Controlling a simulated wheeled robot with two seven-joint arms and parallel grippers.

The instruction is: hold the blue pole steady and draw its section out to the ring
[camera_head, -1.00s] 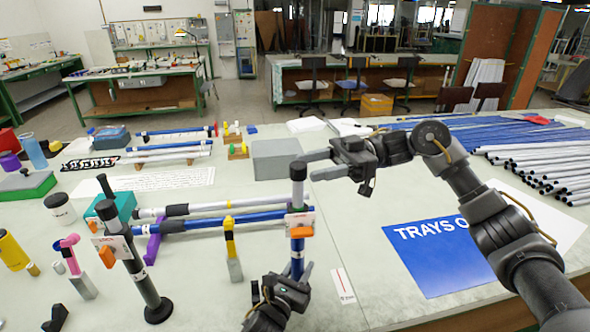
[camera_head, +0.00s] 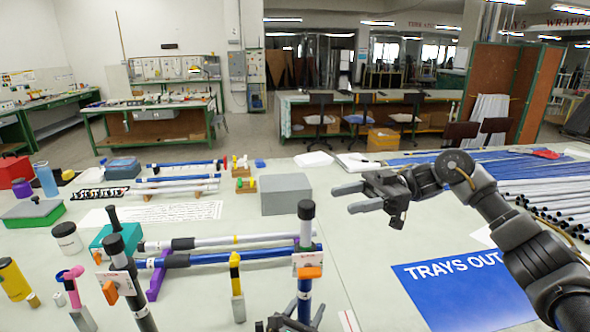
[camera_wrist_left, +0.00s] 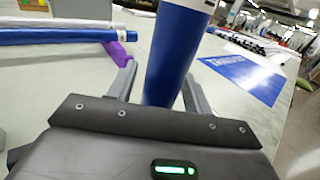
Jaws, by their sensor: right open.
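The blue pole (camera_head: 304,299) stands upright near the front middle, with a black cap, a short grey section (camera_head: 306,234), a white label and an orange lever (camera_head: 308,273) on its collar. A band shows low on the section, too small to make out as the ring. In the left wrist view the pole (camera_wrist_left: 175,60) rises between the fingers of my left gripper (camera_wrist_left: 160,88), with a gap on the left side. My left gripper (camera_head: 290,318) is open around the pole, below the lever. My right gripper (camera_head: 349,199) is open and empty, right of the cap.
A second, dark pole (camera_head: 122,268) with an orange lever stands at left. Tubes lie on a purple rest (camera_head: 158,276) behind the blue pole.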

